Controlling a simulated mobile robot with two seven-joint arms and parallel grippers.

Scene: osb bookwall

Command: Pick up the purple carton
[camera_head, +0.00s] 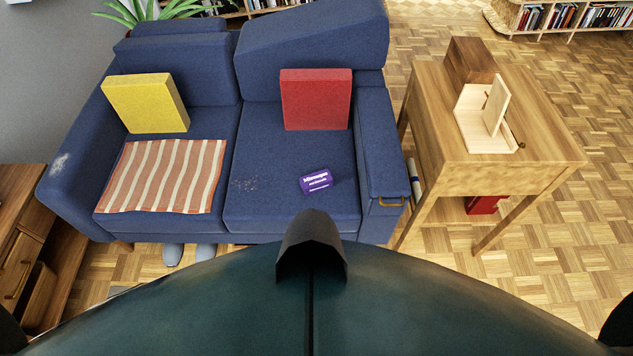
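The purple carton (315,181) is a small box with white lettering. It lies on the right seat cushion of the blue sofa (237,200), near the cushion's front edge. Nothing covers it. Neither my left nor my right gripper shows in the head view.
A red cushion (316,99), a yellow cushion (145,103) and a striped cloth (165,176) are on the sofa. A wooden side table (545,140) with an open wooden box (472,118) stands right. A wooden cabinet (22,240) stands left. Slippers (205,252) are under the sofa's front.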

